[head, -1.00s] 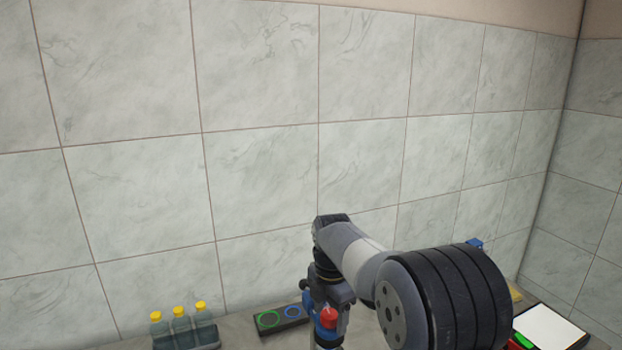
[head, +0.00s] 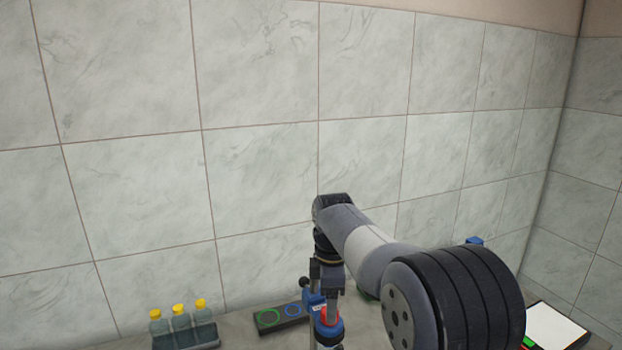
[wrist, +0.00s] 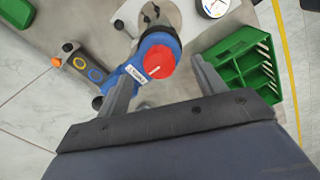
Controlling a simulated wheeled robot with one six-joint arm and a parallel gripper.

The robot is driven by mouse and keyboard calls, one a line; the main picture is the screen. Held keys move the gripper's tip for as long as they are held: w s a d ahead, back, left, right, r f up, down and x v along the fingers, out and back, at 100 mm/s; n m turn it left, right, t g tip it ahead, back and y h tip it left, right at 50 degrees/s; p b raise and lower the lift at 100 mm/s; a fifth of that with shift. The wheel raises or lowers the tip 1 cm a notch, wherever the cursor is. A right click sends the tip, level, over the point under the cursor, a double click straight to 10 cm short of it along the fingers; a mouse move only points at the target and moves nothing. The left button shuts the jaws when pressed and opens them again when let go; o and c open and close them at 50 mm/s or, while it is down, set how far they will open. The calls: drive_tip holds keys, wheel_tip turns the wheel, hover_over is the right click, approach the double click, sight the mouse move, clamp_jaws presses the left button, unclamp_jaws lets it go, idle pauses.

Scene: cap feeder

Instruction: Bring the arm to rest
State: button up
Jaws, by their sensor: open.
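My gripper (wrist: 167,64) is open, its two fingers spread to either side of a blue device with a round red top (wrist: 160,62) in the wrist view. No contact between fingers and device is visible, and I cannot tell the height gap. In the head view my gripper (head: 327,280) points down above the same blue and red device (head: 328,324) at the bottom edge. My arm reaches in from the lower right and hides part of the counter.
A dark plate with coloured rings (head: 281,318) lies left of the device. Several yellow-capped bottles (head: 181,325) stand farther left. A green rack (wrist: 238,68) stands right of the gripper in the wrist view. A white panel (head: 553,328) is at far right. A tiled wall (head: 260,180) rises behind.

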drive_tip(key=shift+r, duration=0.35)
